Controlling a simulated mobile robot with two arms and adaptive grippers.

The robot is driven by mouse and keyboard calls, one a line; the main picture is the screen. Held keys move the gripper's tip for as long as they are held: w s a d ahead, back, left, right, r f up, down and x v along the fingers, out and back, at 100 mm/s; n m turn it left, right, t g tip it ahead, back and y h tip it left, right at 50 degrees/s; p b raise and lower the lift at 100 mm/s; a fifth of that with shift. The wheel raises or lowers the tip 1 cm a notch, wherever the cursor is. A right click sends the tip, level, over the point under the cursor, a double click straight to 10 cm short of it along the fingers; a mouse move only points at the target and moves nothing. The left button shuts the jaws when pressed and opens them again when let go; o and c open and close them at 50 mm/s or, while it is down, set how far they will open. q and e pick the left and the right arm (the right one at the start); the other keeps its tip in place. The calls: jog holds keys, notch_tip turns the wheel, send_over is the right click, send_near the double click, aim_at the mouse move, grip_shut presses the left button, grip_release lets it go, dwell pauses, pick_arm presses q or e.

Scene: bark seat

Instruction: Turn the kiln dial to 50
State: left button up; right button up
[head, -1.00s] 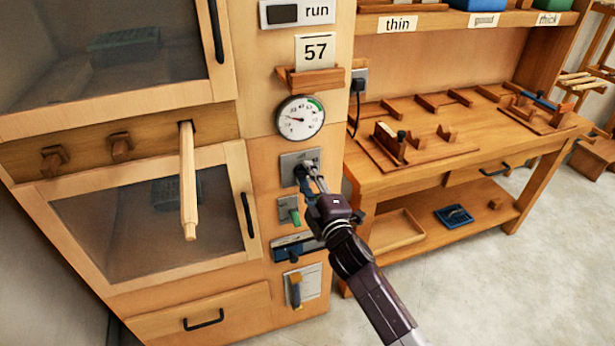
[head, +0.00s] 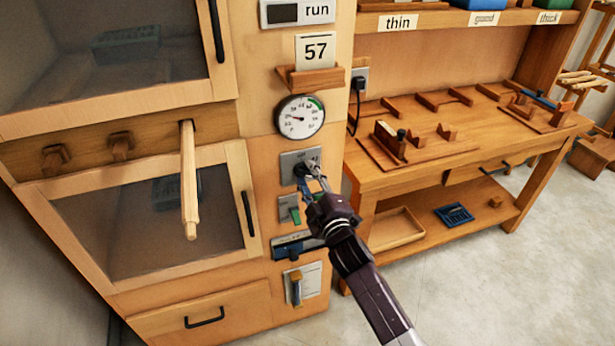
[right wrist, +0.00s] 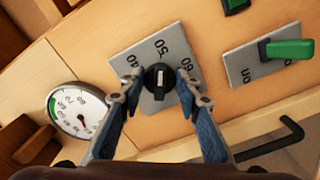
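The kiln dial is a black round knob (right wrist: 159,82) with a white mark, on a grey plate (right wrist: 146,106) with printed numbers. In the right wrist view the mark points roughly toward the "50"; a "40" and a "60" lie to either side. My right gripper (right wrist: 159,88) has one finger on each side of the knob, slightly spread and very close to it. In the head view the right gripper (head: 316,178) is in front of the plate (head: 291,162) and partly hides the knob. My left gripper is in neither view.
A gauge (head: 300,117) is above the plate, below a "57" card (head: 316,51). A green-handled switch (right wrist: 289,48) is below it, near my fingers. A wooden peg (head: 187,185) juts out at left. A workbench (head: 410,175) stands at right.

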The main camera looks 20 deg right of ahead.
jog(key=o, duration=0.4)
jog(key=s, duration=1.2)
jog(key=shift+d, duration=0.25)
jog(key=shift+f, duration=0.1)
